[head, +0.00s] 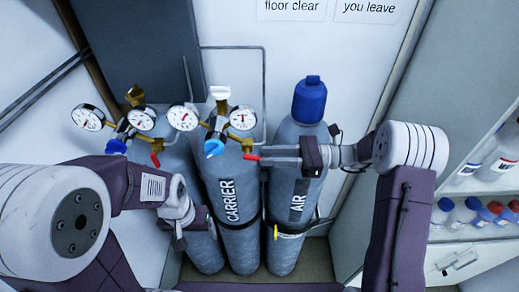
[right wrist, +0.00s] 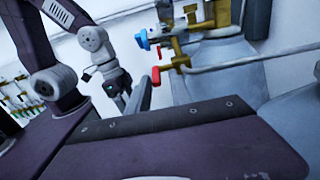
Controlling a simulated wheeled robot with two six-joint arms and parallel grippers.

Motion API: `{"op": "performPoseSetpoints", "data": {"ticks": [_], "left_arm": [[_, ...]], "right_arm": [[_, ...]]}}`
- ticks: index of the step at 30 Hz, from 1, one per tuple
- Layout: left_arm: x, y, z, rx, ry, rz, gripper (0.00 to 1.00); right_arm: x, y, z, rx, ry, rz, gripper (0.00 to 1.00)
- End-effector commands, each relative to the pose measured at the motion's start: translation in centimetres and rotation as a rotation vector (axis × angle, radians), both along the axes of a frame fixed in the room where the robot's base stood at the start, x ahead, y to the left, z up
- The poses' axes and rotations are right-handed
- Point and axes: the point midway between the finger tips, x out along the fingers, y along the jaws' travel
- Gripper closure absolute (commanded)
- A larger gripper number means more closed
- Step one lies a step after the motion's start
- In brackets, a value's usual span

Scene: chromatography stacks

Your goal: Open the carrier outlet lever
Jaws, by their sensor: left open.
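The carrier cylinder (head: 240,246) stands in the middle, grey and labelled CARRIER. Its brass regulator has two gauges and a blue knob (head: 214,148). The red outlet lever (head: 250,157) sticks out to the right of the regulator. My right gripper (head: 265,153) comes in from the right, its two fingers apart, with the tips right beside the red lever. I cannot tell whether they touch it. In the right wrist view, a red lever (right wrist: 156,77) and a blue knob (right wrist: 142,40) show beyond the gripper body. My left gripper (head: 180,244) is open and low in front of the left cylinder.
The air cylinder (head: 291,238) with a blue cap (head: 311,100) stands to the right, behind my right gripper. The left cylinder's regulator has its own red lever (head: 155,160). Shelves with bottles (head: 503,155) are at the right. Thin pipes run up the wall behind.

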Motion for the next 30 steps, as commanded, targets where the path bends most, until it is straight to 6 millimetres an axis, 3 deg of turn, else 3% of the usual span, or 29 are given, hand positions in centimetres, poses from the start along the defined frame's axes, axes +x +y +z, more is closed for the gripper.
{"op": "performPoseSetpoints", "data": {"ticks": [6,14,17,22,30], "left_arm": [[0.0,0.0,1.3,0.000,0.000,0.000,0.21],[0.0,0.0,1.2,0.000,0.000,0.000,0.21],[0.0,0.0,1.2,0.000,0.000,0.000,0.21],[0.0,0.0,1.2,0.000,0.000,0.000,0.21],[0.0,0.0,5.1,0.000,0.000,0.000,0.21]], "right_arm": [[0.0,2.8,0.2,0.000,0.001,0.001,0.78],[0.0,3.1,0.0,0.000,0.000,-0.002,0.78],[0.0,3.1,0.0,-0.001,0.000,-0.001,1.00],[0.1,3.0,0.1,-0.001,-0.001,-0.002,1.00],[0.0,3.1,1.3,-0.164,-0.001,0.000,1.00]]}}
